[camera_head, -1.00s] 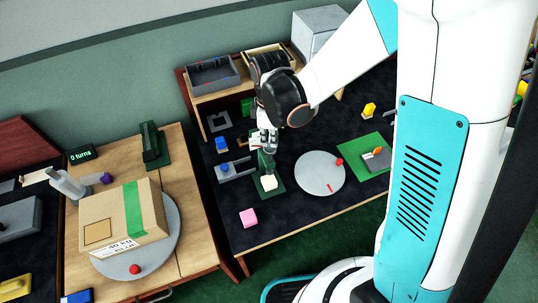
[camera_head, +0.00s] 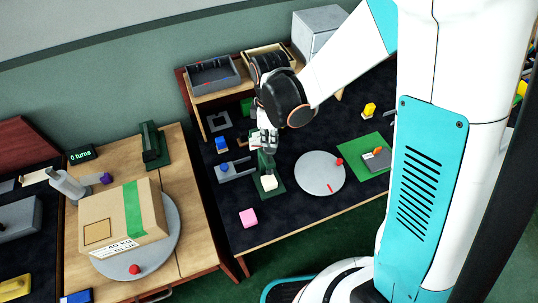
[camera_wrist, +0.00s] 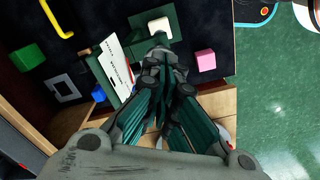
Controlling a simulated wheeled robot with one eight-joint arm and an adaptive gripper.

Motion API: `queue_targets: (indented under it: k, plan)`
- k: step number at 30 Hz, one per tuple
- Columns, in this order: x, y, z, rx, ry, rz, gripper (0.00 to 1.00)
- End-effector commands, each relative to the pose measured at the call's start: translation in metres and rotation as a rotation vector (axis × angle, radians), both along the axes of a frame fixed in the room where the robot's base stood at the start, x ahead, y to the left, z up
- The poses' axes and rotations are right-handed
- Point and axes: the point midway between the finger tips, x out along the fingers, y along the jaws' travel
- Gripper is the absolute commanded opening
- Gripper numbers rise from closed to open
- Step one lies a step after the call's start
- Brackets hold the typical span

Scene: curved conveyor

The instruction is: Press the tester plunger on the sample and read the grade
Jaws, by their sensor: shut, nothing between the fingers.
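The tester is a dark green stand (camera_head: 280,187) on the dark table. A cream sample block (camera_head: 269,182) sits on its base, and it also shows in the wrist view (camera_wrist: 160,28). My gripper (camera_head: 268,150) is shut and empty, pointing down over the top of the stand, just behind the block in the picture. In the wrist view its closed fingertips (camera_wrist: 158,55) lie at the stand, beside the block. They hide the plunger, so I cannot tell whether they touch it. A white card with dark print (camera_wrist: 116,67) stands beside the tester; its text is too small to read.
A pink cube (camera_head: 248,217) lies in front of the tester. A blue block (camera_head: 221,144) and a grey fixture (camera_head: 232,170) are to its left. A grey turntable disc (camera_head: 320,173) and a green mat (camera_head: 357,143) are to its right. A grey tray (camera_head: 213,77) stands behind.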

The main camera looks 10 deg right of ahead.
Motion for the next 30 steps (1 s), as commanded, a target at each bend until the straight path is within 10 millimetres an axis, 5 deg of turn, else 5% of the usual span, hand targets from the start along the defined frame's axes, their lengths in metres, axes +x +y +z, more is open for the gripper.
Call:
queue_targets:
  k: [30]
  plan:
    - [0.000,0.000,-0.029,0.000,0.000,0.000,0.00]
